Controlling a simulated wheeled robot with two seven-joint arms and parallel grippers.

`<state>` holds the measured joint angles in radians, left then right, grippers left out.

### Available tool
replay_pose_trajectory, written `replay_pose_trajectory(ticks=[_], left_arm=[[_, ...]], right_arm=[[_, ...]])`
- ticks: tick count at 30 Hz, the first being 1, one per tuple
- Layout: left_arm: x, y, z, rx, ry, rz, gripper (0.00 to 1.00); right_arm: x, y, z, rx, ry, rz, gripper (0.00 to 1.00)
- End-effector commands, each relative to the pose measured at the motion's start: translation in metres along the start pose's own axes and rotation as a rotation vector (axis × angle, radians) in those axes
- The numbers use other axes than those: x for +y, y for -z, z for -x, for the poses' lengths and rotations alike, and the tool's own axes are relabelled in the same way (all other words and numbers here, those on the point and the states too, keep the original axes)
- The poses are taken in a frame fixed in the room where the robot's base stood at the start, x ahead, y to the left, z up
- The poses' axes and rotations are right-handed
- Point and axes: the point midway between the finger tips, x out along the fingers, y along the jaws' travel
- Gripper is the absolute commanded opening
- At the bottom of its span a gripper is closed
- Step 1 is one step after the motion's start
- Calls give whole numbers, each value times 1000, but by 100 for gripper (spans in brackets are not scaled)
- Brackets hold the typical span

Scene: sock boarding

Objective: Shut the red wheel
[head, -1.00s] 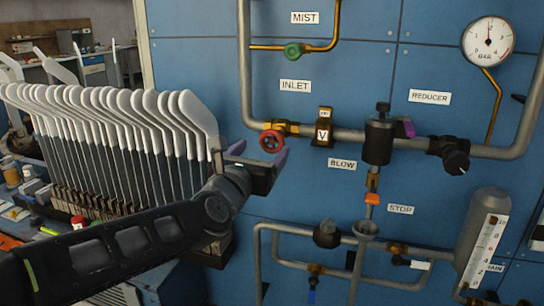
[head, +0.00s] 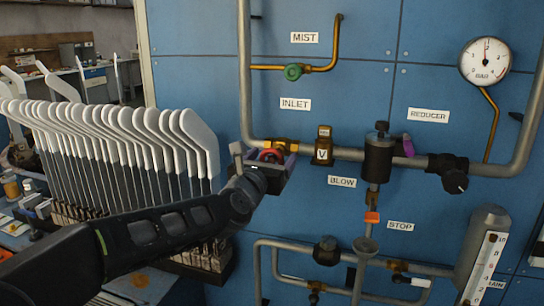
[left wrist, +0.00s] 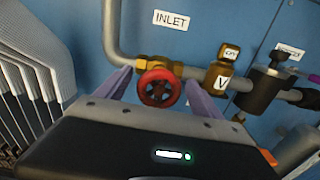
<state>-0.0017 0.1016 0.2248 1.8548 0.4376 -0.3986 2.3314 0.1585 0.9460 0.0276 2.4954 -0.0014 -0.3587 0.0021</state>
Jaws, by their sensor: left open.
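The red wheel (head: 270,155) is a small round handwheel on a brass valve under the INLET label, at the left end of the horizontal grey pipe. In the left wrist view the red wheel (left wrist: 159,88) sits between the two purple fingers of my left gripper (left wrist: 163,85). In the head view my left gripper (head: 266,161) is at the wheel and covers its lower part. The jaws are open, with a gap on each side of the wheel in the left wrist view. My right gripper is not in view.
A rack of white sock boards (head: 130,140) stands close to the left of my arm. To the right on the blue panel are a brass V valve (head: 322,152), a black reducer (head: 378,158) and a gauge (head: 485,62). A green handwheel (head: 293,72) is above.

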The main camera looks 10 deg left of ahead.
Motion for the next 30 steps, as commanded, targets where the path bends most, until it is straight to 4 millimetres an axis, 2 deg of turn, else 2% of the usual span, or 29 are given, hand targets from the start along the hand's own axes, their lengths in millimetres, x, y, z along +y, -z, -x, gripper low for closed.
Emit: replay_pose_trajectory(ticks=[8, 30], left_arm=[[0, 0, -1, 0, 0, 0, 76], [0, 0, -1, 0, 0, 0, 15]], right_arm=[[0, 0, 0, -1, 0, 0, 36], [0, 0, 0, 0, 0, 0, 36]])
